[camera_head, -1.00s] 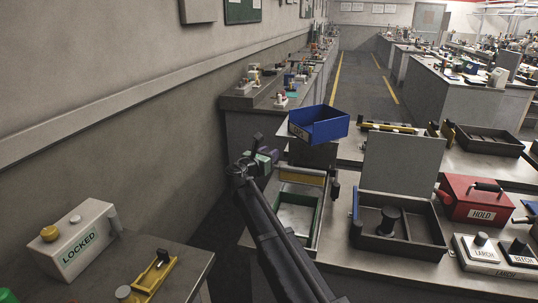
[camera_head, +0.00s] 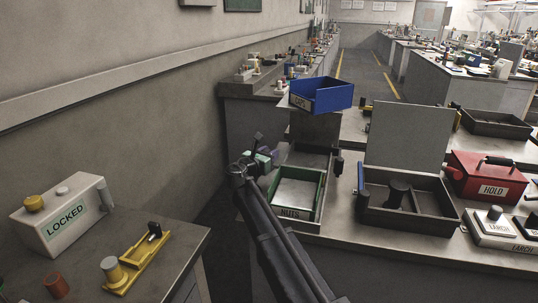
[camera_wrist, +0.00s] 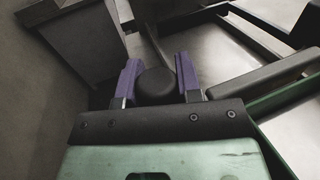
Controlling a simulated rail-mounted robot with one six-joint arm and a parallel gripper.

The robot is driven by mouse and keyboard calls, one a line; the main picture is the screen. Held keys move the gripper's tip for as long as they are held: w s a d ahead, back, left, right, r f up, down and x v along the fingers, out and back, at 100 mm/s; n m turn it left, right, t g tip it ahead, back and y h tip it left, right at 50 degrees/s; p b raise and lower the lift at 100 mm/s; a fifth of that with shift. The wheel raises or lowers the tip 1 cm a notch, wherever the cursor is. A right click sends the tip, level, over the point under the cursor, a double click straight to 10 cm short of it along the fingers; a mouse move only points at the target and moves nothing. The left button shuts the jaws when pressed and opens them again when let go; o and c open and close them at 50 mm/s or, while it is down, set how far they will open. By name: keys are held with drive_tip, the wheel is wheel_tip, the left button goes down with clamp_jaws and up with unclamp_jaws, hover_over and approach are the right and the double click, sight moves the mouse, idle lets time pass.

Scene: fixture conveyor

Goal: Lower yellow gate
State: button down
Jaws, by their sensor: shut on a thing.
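My gripper (camera_head: 273,157) is at the left side of the bin station on the bench. In the wrist view its two purple fingers (camera_wrist: 158,80) are closed on either side of a round black knob (camera_wrist: 156,86). The yellow face of the gate does not show in the current head view. Below and behind the green-rimmed NUTS tray (camera_head: 320,205), the slot at the station is open to view. A dark post (camera_head: 338,165) stands at the station's right side.
A blue bin (camera_head: 322,97) sits above the station. To the right are an open grey box (camera_head: 425,228) and a red HOLD box (camera_head: 488,176). A LOCKED box (camera_head: 62,228) and a yellow fixture (camera_head: 135,262) stand on the near left bench. A wall runs along the left.

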drive_tip(key=c, duration=0.8)
unclamp_jaws()
drive_tip(key=shift+s, duration=0.1)
drive_tip(key=v, duration=1)
drive_tip(key=shift+s+a, duration=0.15)
drive_tip(key=shift+s, duration=0.1)
